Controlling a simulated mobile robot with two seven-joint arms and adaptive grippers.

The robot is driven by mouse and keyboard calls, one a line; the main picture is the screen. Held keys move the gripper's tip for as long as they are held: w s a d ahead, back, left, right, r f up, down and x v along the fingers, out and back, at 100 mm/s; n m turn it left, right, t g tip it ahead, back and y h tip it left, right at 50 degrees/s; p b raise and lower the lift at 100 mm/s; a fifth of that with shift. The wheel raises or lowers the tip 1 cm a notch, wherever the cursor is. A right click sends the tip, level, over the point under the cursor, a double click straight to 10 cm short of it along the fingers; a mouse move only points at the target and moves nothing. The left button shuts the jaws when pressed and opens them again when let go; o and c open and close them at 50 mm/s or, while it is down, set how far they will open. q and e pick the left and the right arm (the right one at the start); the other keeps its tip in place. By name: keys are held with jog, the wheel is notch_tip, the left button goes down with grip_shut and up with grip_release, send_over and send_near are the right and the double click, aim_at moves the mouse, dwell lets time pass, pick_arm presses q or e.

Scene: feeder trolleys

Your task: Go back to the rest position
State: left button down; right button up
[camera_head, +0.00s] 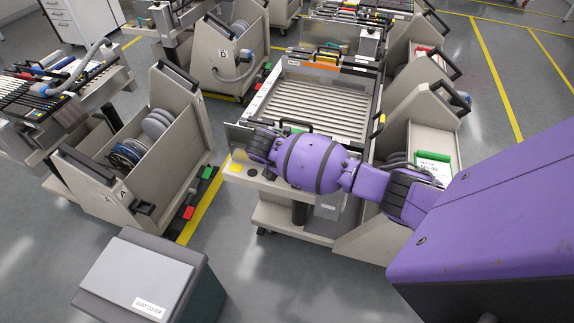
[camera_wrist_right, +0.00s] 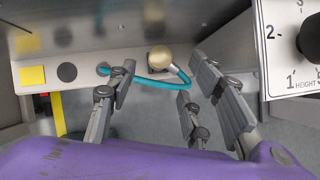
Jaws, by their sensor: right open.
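My purple right arm comes in from the right in the head view and reaches over the front edge of the middle feeder trolley (camera_head: 262,216). In the right wrist view my right gripper (camera_wrist_right: 162,85) is open, with grey fingers wide apart and nothing held. A brass ball knob (camera_wrist_right: 159,57) and a teal cable (camera_wrist_right: 183,82) show beyond the gap between the fingers. I cannot tell whether a finger touches the cable. My left gripper is not in view.
A height dial (camera_wrist_right: 291,50) is close on the right in the wrist view. A yellow square (camera_wrist_right: 32,76) marks the trolley panel. A dust cover box (camera_head: 140,275) stands at front left. Trolley A (camera_head: 140,190) is left. Grey floor (camera_head: 270,285) is clear in front.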

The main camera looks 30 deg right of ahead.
jog(key=v, duration=0.6)
jog(key=w+a+m+t+y, duration=0.4)
jog(key=w+a+m+t, duration=0.15)
jog(key=a, duration=0.45)
jog(key=s+a+f+m+t+y+p, duration=0.2)
jog(key=s+a+m+y, duration=0.2)
jog(key=s+a+m, duration=0.35)
pick_arm(q)
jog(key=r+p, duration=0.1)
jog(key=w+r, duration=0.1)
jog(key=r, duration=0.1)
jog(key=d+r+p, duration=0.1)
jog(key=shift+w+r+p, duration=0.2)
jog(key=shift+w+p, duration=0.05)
jog(key=shift+p, duration=0.05)
pick_arm(e)
jog(key=s+d+f+m, duration=0.2)
jog(key=s+m, duration=0.1)
jog(key=s, duration=0.8)
jog(key=s+d+f+m+g+h, duration=0.1)
jog(key=s+d+f+m, duration=0.1)
jog(key=s, duration=0.9)
jog(key=s+d+f+m+h, duration=0.1)
jog(key=s+d+f+m, duration=0.1)
jog(key=s, duration=0.9)
jog(key=shift+s+d+f+m, duration=0.25)
jog(key=shift+f+m, duration=0.45)
jog(key=shift+m, duration=0.5)
